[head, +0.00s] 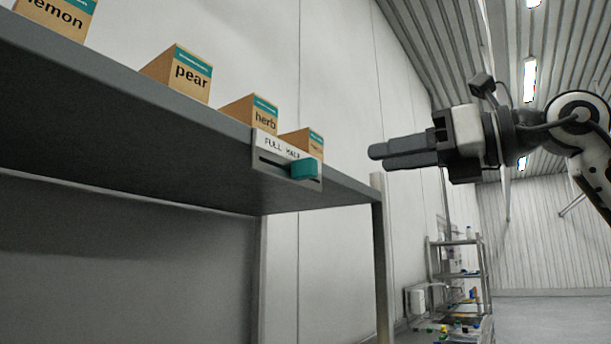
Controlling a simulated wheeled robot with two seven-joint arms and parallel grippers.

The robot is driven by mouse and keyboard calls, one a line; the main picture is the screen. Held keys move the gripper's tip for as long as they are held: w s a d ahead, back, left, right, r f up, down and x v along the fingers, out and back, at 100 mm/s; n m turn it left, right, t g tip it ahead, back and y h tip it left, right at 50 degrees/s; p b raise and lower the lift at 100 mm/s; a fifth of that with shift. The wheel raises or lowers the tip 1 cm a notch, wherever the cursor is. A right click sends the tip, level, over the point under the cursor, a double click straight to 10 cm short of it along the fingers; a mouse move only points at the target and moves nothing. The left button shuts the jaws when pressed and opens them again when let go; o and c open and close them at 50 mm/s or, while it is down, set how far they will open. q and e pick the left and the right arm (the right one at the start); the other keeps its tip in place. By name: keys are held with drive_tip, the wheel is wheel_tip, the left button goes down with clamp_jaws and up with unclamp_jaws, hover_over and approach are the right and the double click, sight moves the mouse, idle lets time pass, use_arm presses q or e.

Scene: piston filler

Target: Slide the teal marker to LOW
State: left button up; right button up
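The teal marker (304,169) is a small block on a slotted white plate (270,146) fixed to the front edge of the shelf. It sits toward the right end of the dark slot. The plate reads FULL and HALF; any label further right is not readable, and I see no LOW. My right gripper (377,157) comes in from the right at about the marker's height in the picture, with a visible gap between its fingertips and the marker. Its two fingers overlap in this view, so their opening is unclear. My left gripper is not in view.
The grey shelf (120,112) carries several cardboard boxes, including pear (180,76) and herb (252,116). A metal post (382,265) holds its right end. A rack (457,273) with small items stands far back. The space between gripper and marker looks clear.

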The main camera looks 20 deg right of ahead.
sight(315, 168)
drive_tip(key=shift+h, duration=0.3)
drive_tip(key=p+x, duration=0.1)
drive_tip(key=x, duration=0.3)
drive_tip(key=p+x, duration=0.1)
drive_tip(key=x, duration=0.4)
drive_tip(key=r+p+x, duration=0.1)
drive_tip(key=x, duration=0.4)
drive_tip(key=shift+w+d+r+p, duration=0.1)
drive_tip(key=shift+w+d+p, duration=0.1)
drive_tip(key=shift+p, duration=0.2)
drive_tip(key=shift+w+a, duration=0.3)
drive_tip(key=shift+w, duration=0.1)
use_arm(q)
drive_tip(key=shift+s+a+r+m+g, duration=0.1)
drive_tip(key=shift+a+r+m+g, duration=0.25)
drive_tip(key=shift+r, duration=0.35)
use_arm(e)
drive_tip(key=c, duration=0.9)
drive_tip(key=shift+d, duration=0.1)
clamp_jaws()
